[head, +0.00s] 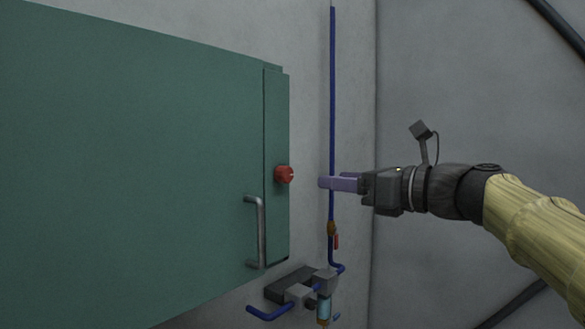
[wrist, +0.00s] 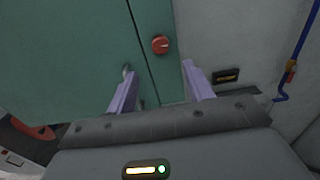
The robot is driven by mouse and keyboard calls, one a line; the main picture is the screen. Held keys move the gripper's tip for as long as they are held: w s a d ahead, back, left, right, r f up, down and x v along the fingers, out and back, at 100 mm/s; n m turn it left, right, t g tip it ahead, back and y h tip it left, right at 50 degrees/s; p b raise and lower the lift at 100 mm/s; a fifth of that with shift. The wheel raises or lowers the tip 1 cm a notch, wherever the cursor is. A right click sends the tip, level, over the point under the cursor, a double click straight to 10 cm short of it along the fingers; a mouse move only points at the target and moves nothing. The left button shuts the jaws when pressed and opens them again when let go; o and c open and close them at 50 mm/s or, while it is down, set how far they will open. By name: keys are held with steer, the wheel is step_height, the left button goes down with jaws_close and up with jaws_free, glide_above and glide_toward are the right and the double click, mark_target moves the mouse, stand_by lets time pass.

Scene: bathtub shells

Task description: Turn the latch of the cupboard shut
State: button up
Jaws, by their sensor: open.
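The green cupboard (head: 140,150) hangs on the wall at the left of the head view, its door closed or nearly so; it also fills the upper left of the wrist view (wrist: 60,50). Its latch is a round red knob (head: 284,175) on the narrow strip at the door's right edge. In the wrist view the red knob (wrist: 160,45) lies ahead of the fingertips, between them. A metal handle (head: 260,232) is below and left of the knob. My gripper (head: 322,183) is right of the knob, apart from it, with purple fingers (wrist: 160,75) open and empty.
A thin blue pipe (head: 333,100) runs down the wall behind my gripper to a valve (head: 332,229) with a red lever. Grey and blue fittings (head: 300,293) sit below the cupboard. Dark diagonal bars cross the right wall. The space between gripper and knob looks clear.

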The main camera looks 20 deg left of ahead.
mark_target(289, 175)
steer(key=p+x, duration=0.4)
steer(key=x, duration=0.6)
steer(key=shift+w+a+r, duration=0.1)
steer(key=shift+r, duration=0.1)
steer(key=shift+w+a+f+p, duration=0.15)
steer(key=shift+w+a+p, duration=0.15)
steer(key=shift+a, duration=0.25)
steer(key=shift+s, duration=0.1)
steer(key=c, duration=1)
